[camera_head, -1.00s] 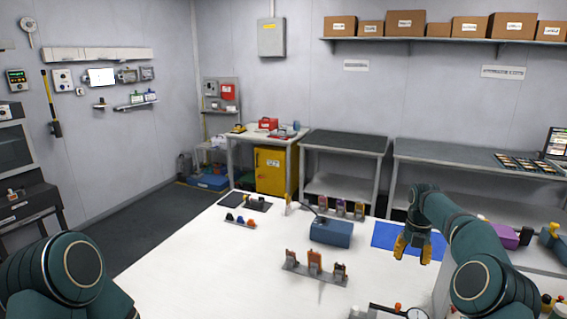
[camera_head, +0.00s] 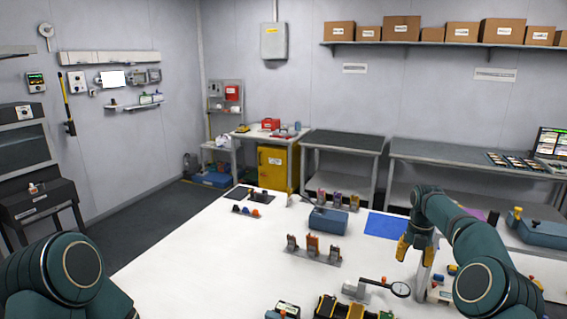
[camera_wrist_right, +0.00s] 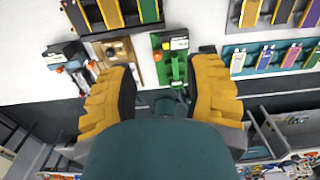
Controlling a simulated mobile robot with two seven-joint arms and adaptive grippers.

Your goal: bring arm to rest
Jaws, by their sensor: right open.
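My right arm (camera_head: 475,245) reaches over the white table (camera_head: 215,275) from the right, bent at the elbow. My right gripper (camera_head: 412,257), with yellow fingers, hangs pointing down beside the blue mat (camera_head: 385,226). In the right wrist view the two yellow fingers (camera_wrist_right: 160,85) are spread wide with nothing between them. A green block-like device (camera_wrist_right: 178,65) shows beyond the gap, apart from the fingers. At lower left of the head view only an upper part of my left arm (camera_head: 65,275) shows; its gripper is out of frame.
A rack of pouches (camera_head: 313,248), a blue box (camera_head: 328,221) and a dial gauge (camera_head: 400,289) stand on the table. A black-and-yellow rack (camera_head: 350,308) sits at the front edge of the view. The table's left part is mostly clear.

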